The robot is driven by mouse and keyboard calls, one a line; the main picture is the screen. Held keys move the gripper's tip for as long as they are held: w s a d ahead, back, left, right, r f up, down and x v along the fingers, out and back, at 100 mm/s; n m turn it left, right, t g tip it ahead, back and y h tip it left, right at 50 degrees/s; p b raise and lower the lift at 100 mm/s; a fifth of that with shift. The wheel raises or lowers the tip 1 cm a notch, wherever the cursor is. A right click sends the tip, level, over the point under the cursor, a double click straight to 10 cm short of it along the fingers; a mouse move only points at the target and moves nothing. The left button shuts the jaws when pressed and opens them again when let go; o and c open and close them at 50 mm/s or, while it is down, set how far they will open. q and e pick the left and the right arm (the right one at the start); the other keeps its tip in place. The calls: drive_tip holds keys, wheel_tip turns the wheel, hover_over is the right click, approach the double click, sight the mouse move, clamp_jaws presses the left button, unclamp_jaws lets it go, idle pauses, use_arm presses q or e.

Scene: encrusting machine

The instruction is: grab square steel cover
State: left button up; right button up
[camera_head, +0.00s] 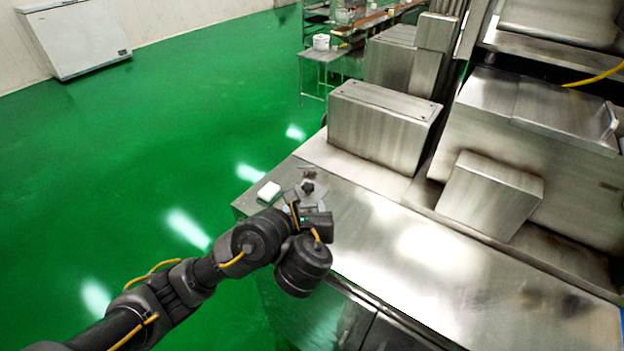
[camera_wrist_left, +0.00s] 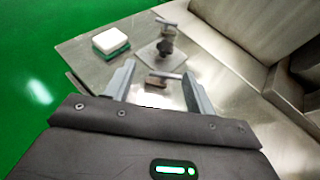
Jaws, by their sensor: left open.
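The square steel cover (camera_wrist_left: 148,54) is a flat shiny plate lying on the steel worktop, with a dark knob-like part standing on it. It also shows in the head view, where the dark part (camera_head: 308,187) sits just beyond my left gripper (camera_head: 303,199). In the left wrist view, my left gripper (camera_wrist_left: 158,74) is open, its two fingers pointing toward the cover. The cover is ahead of the fingertips. A small metal piece with a brownish base (camera_wrist_left: 165,78) shows between the fingers. My right gripper is in neither view.
A white and green block (camera_wrist_left: 110,41) lies left of the cover near the worktop edge. Another small metal piece (camera_wrist_left: 167,21) lies behind it. A large steel box (camera_head: 378,128) and machine housings (camera_head: 490,195) stand to the right. The front worktop (camera_head: 430,255) is clear.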

sight(308, 188)
use_arm(q)
drive_tip(key=shift+w+a, duration=0.1)
drive_tip(key=shift+w, duration=0.1)
drive_tip(key=shift+w+d+f+b, duration=0.15)
drive_tip(key=shift+w+f+b, duration=0.15)
drive_tip(key=shift+w, duration=0.2)
drive_tip(key=shift+w+d+f+b, duration=0.15)
drive_tip(key=shift+w+b, duration=0.1)
drive_tip(key=shift+w, duration=0.2)
drive_tip(key=shift+x, duration=1.2)
drive_tip(key=shift+w+d+f, duration=0.1)
drive_tip(key=shift+w+d, duration=0.1)
drive_tip(key=shift+a+b, duration=0.15)
drive_tip(key=shift+b, duration=0.15)
drive_tip(key=x, duration=0.1)
drive_tip(key=b+x, duration=0.2)
drive_tip(key=x, duration=0.1)
drive_tip(key=shift+d, duration=0.3)
drive_tip(key=shift+w, duration=0.5)
drive_tip(key=shift+a, duration=0.1)
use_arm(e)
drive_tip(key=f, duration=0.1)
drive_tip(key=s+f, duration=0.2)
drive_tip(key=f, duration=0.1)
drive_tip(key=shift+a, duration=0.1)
